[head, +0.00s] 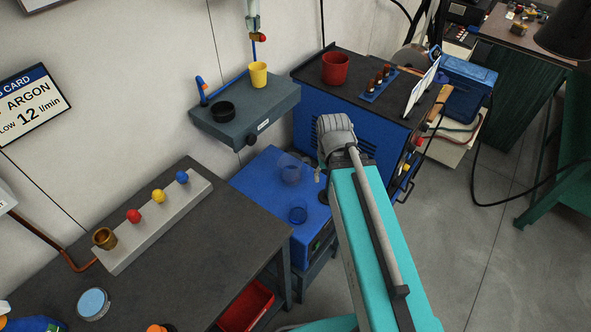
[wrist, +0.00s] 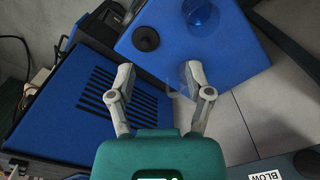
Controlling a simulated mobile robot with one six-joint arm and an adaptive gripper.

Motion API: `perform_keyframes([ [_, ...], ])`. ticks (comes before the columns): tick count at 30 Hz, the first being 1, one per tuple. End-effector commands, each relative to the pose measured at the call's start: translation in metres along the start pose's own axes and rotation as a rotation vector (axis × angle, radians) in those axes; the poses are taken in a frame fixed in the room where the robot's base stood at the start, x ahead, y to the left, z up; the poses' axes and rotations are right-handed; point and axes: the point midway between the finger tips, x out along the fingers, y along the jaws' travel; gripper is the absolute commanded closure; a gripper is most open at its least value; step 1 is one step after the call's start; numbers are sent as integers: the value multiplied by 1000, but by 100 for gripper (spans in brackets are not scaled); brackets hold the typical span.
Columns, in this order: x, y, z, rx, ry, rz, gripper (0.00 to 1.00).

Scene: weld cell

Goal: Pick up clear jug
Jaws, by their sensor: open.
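The clear jug (head: 291,169) stands on the blue cabinet top in the head view, left of my arm's end. It is see-through and its outline is faint. In the wrist view a faint clear shape, which looks like the jug (wrist: 178,76), shows beside the right fingertip. My gripper (wrist: 159,73) is open, with its fingers spread and nothing clearly held. I cannot tell whether the right finger touches the jug. In the head view my arm hides most of the gripper.
A clear blue cup (head: 297,212) stands nearer on the same blue top (head: 262,181). A black round piece (wrist: 146,38) is there too. The blue louvred welder (wrist: 95,95) is close on the left in the wrist view. A grey wall shelf (head: 262,113) holds a yellow cup (head: 258,75).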

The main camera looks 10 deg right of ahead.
Motion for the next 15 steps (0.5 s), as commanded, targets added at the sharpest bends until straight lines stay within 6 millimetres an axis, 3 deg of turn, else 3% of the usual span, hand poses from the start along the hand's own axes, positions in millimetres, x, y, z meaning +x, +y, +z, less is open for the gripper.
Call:
perform_keyframes([
  [5, 2, 0, -8, 38, 0, 0, 29],
  [8, 5, -12, -18, 88, 0, 0, 29],
  [15, 15, -12, -56, 315, 0, 0, 29],
])
